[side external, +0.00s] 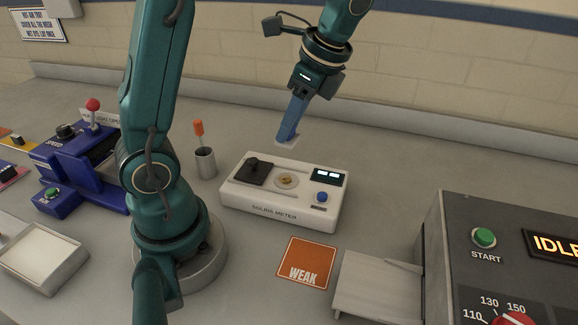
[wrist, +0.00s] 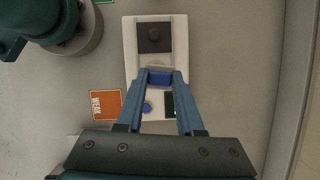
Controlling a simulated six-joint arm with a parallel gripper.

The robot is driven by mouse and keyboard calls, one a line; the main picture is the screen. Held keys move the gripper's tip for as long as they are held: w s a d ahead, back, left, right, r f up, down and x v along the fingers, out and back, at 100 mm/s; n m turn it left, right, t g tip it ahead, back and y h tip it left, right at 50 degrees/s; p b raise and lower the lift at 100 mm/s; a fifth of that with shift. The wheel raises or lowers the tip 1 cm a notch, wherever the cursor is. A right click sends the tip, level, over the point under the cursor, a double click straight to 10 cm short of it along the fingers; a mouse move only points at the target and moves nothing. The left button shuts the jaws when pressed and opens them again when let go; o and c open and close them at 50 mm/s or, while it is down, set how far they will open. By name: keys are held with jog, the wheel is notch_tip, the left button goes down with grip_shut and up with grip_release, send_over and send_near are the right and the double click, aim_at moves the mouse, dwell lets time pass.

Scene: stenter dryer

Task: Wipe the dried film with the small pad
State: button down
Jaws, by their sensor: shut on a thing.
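The white solids meter (side external: 283,212) stands on the counter in the side view and lies below my gripper in the wrist view (wrist: 133,58). A brownish dried film (side external: 286,181) sits on the round plate in the middle of its top. My gripper (side external: 288,137) is shut on the small pad, a blue block (wrist: 160,77) with a pale underside (side external: 287,142). In the side view the pad appears raised above the meter's back edge, apart from it. In the wrist view the pad and fingers cover the meter's middle, and the film is hidden.
The meter has a black hinged lid (side external: 254,171), a blue button (side external: 322,197) and a small display (side external: 328,175). A cup (side external: 205,163) with an orange-handled tool stands to its left. An orange WEAK card (side external: 306,262) lies in front. A grey control box (side external: 500,260) stands right.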

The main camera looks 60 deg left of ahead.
jog(key=shift+n, duration=0.3)
jog(key=shift+w+a+f, duration=0.25)
jog(key=shift+a+f, duration=0.1)
jog(key=shift+f, duration=1.05)
jog(key=shift+w+a+f, duration=0.3)
jog(key=shift+f, duration=1.15)
jog(key=shift+w+a+f, duration=0.25)
jog(key=shift+a+f, duration=0.1)
jog(key=shift+f, duration=1.05)
jog(key=shift+s+d+f, duration=0.25)
jog(key=shift+s+d, duration=0.2)
jog(key=shift+d, duration=0.1)
jog(key=shift+s+d, duration=1.55)
jog(key=shift+s, duration=0.05)
jog(key=w+a, duration=0.4)
jog(key=shift+w+a+r, duration=0.15)
notch_tip(320, 180, up, 8)
